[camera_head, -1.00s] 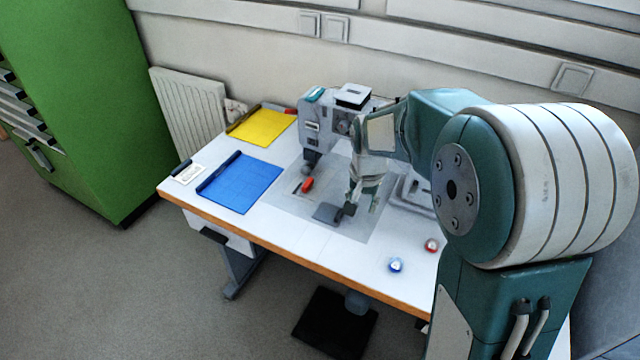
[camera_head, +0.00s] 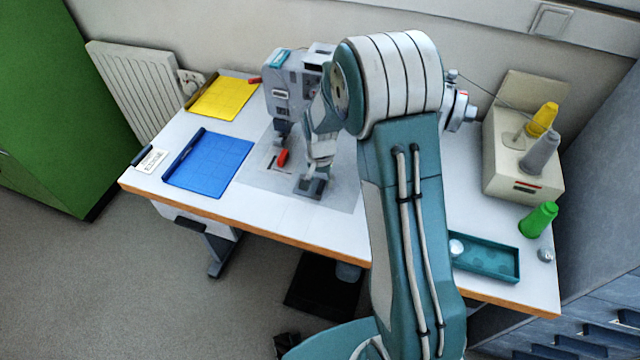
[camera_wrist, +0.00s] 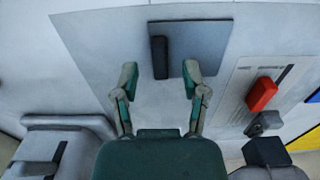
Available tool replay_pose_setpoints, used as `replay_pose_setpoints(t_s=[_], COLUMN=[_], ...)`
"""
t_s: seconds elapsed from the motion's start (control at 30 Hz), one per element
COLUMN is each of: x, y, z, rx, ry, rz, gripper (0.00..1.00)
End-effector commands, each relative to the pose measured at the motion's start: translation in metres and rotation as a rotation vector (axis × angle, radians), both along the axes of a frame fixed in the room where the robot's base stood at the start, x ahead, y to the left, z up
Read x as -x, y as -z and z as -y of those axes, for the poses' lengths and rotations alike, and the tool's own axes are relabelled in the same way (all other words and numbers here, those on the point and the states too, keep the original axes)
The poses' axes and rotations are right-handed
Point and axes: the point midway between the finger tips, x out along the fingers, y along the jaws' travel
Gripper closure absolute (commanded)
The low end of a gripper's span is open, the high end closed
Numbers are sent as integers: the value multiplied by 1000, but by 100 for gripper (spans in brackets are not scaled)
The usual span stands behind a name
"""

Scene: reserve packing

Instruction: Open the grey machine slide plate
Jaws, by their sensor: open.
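The grey slide plate (camera_head: 318,190) is a small flat square on the light bed of the sewing machine (camera_head: 285,90), partly covered by my arm in the head view. In the wrist view the slide plate (camera_wrist: 203,40) shows a dark upright bar handle (camera_wrist: 160,58) near its left edge. My gripper (camera_wrist: 159,76) is open and empty. Its fingertips stand either side of the line of the handle, a little short of it, and the right finger overlaps the plate in the picture. In the head view my gripper (camera_head: 314,172) is above the plate; its height cannot be told.
A red knob (camera_head: 283,157) in a slot lies left of the plate. Blue (camera_head: 210,163) and yellow (camera_head: 223,99) trays are further left.

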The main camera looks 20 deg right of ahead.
Motion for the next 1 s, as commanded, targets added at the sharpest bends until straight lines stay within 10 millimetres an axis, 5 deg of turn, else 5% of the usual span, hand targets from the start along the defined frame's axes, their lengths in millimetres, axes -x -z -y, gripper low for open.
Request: replay_pose_setpoints(t_s=[0.2, 0.47, 0.5, 0.6, 0.63, 0.87, 1.0], x=[0, 0, 0, 0, 0, 0, 11], y=[21, 23, 23, 23, 23, 23, 23], z=[0, 1, 0, 0, 0, 1, 18], rx=[0, 0, 0, 0, 0, 0, 0], ry=[0, 0, 0, 0, 0, 0, 5], rz=[1, 1, 1, 1, 1, 1, -1], gripper=[43, 43, 47, 92, 100, 100, 100])
